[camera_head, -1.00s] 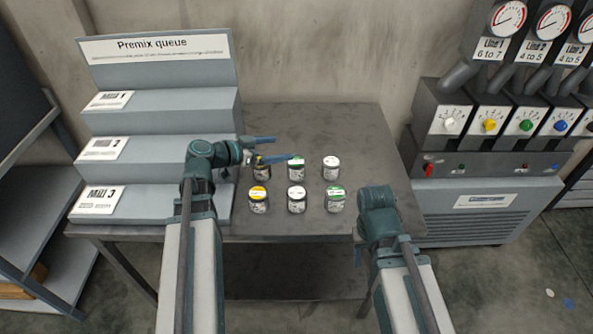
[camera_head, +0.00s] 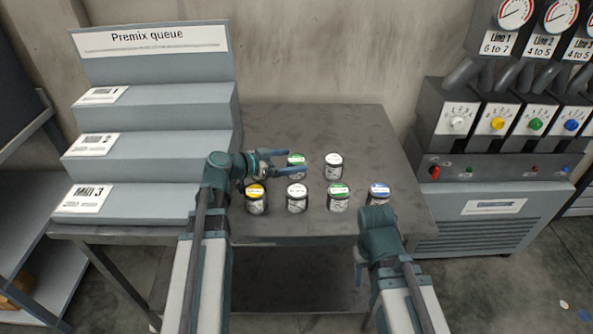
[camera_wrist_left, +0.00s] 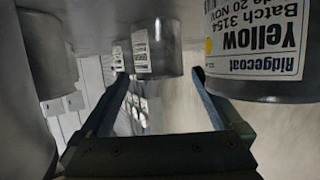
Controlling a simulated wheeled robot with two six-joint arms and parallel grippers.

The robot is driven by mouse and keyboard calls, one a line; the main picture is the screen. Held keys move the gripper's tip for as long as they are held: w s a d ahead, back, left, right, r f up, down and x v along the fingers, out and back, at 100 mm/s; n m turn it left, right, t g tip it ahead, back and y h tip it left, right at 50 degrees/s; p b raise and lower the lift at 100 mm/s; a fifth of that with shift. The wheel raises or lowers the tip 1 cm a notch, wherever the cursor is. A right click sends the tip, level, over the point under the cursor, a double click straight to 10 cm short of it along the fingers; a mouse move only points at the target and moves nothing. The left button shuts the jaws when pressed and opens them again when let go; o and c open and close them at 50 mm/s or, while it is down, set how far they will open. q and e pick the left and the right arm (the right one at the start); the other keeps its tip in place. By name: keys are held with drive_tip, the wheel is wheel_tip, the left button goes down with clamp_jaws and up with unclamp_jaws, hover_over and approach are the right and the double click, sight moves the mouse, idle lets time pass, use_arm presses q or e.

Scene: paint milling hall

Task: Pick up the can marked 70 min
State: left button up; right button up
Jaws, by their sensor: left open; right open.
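Several small dark cans stand on the table. The front row has a yellow-lidded can (camera_head: 256,199), a white-lidded can (camera_head: 296,198), a green-lidded can (camera_head: 339,198) and a blue-lidded can (camera_head: 379,192). Behind are a green-lidded can (camera_head: 296,159) and a white-lidded can (camera_head: 333,167). No 70 min marking is legible. My left gripper (camera_head: 298,162) is open and empty, pointing right among the cans and partly covering the back green-lidded one. Its wrist view shows a can labelled Yellow (camera_wrist_left: 255,45) close by and another can (camera_wrist_left: 153,50) ahead between the fingers. My right gripper (camera_head: 358,268) is open, low at the table's front.
A grey stepped Premix queue rack (camera_head: 150,140) stands at the table's left, with labelled steps. A machine with gauges and coloured knobs (camera_head: 497,123) stands to the right. The back right of the table (camera_head: 350,125) is bare.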

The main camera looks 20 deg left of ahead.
sight(296, 159)
use_arm(q)
drive_tip(key=shift+x, duration=1.35)
drive_tip(key=shift+c, duration=0.2)
drive_tip(key=c, duration=1.4)
